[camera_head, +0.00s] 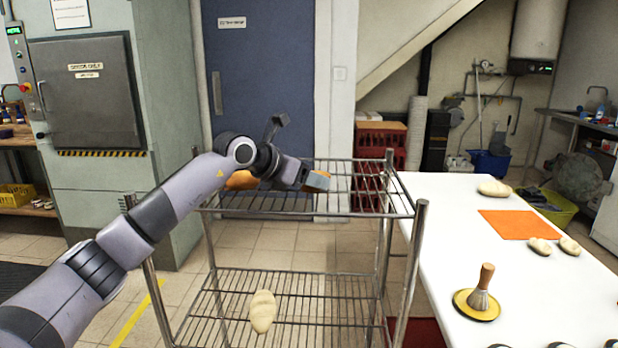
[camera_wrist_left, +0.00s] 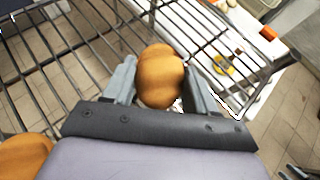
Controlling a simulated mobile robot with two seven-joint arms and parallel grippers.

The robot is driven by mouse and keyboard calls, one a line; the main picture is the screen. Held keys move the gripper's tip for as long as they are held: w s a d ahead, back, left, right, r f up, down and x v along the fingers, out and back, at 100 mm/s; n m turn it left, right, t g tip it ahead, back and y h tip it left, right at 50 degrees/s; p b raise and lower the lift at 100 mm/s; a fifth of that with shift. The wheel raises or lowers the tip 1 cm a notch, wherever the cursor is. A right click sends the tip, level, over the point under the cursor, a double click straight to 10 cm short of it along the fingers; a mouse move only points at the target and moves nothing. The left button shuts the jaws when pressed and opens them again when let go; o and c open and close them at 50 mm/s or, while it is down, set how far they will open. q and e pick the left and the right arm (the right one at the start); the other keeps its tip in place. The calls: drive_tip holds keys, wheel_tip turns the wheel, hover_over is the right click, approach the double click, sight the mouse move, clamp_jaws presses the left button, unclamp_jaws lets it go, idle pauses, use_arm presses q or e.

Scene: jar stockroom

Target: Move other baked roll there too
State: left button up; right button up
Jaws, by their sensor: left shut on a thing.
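My left gripper (camera_head: 316,181) is over the top shelf of the wire rack (camera_head: 404,207). In the left wrist view, its two grey fingers are shut on a golden-brown baked roll (camera_wrist_left: 160,76), one finger on each side. In the head view the fingers hide most of this roll. Another baked roll (camera_head: 240,181) is at the top shelf, partly hidden behind my left arm. A brown roll also shows in the lower left corner of the left wrist view (camera_wrist_left: 22,156).
A pale loaf (camera_head: 263,312) lies on the rack's lower shelf. The white table (camera_head: 420,190) at right bears an orange mat (camera_head: 505,224), pale dough pieces (camera_head: 494,188) and a brush (camera_head: 483,288) on a yellow dish. The rack's corner posts stand above its top shelf.

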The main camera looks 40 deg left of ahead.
use_arm(q)
drive_tip(key=shift+f, duration=0.2)
drive_tip(key=o, duration=1.1)
drive_tip(key=shift+c, duration=0.2)
drive_tip(key=shift+r, duration=0.1)
drive_tip(key=shift+r, duration=0.15)
drive_tip(key=b+v, duration=0.2)
drive_tip(key=v, duration=0.9)
drive_tip(key=shift+a, duration=0.1)
drive_tip(key=shift+s+r, duration=0.15)
drive_tip(key=shift+s, duration=0.3)
